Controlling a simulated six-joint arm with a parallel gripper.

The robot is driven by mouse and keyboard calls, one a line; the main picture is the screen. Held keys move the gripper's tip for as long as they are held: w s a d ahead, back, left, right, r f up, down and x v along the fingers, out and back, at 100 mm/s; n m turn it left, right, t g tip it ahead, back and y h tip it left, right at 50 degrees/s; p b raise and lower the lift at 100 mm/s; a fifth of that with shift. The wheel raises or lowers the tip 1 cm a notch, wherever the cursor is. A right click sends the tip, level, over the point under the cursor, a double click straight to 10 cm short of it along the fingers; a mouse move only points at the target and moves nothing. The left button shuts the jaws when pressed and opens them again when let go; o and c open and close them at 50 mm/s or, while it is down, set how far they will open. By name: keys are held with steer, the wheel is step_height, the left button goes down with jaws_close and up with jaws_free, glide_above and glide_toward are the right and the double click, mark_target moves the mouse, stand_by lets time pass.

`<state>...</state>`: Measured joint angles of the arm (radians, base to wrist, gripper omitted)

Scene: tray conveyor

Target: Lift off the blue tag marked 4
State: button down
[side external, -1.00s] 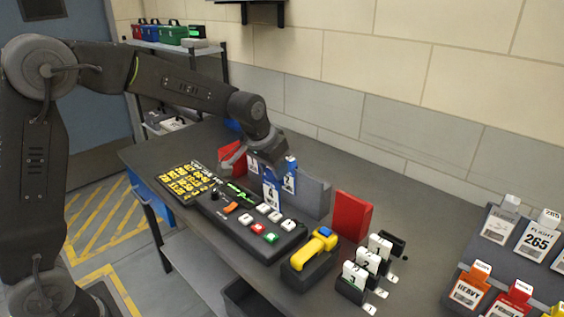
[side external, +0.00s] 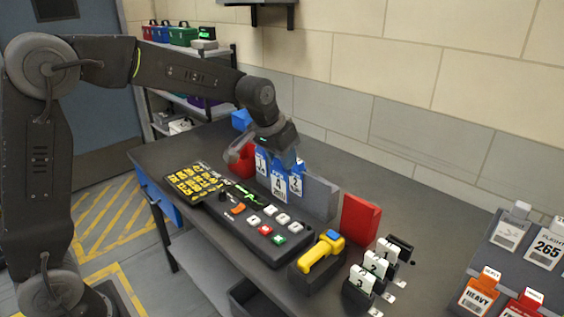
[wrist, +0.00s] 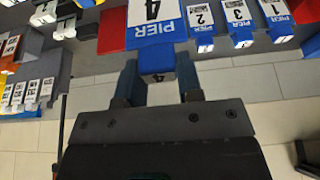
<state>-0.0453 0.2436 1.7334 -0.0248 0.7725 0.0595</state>
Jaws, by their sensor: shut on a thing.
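The blue tag marked 4 (side external: 280,189) hangs upright in the side view, its white label facing the camera. In the wrist view the same tag (wrist: 155,24) shows upside down with "PIER" and a 4. My gripper (wrist: 157,84) is shut on the tag's blue top tab, one finger on each side. In the side view my gripper (side external: 288,158) is directly above the tag, its fingers partly hidden.
A black button panel (side external: 258,222) and a yellow scanner-like tool (side external: 319,255) are in front. A grey divider (side external: 320,198) and a red block (side external: 360,219) stand to the right. White numbered tags (side external: 375,266) are farther right. The back right tabletop is clear.

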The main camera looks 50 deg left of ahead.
steer(key=shift+r, duration=1.6)
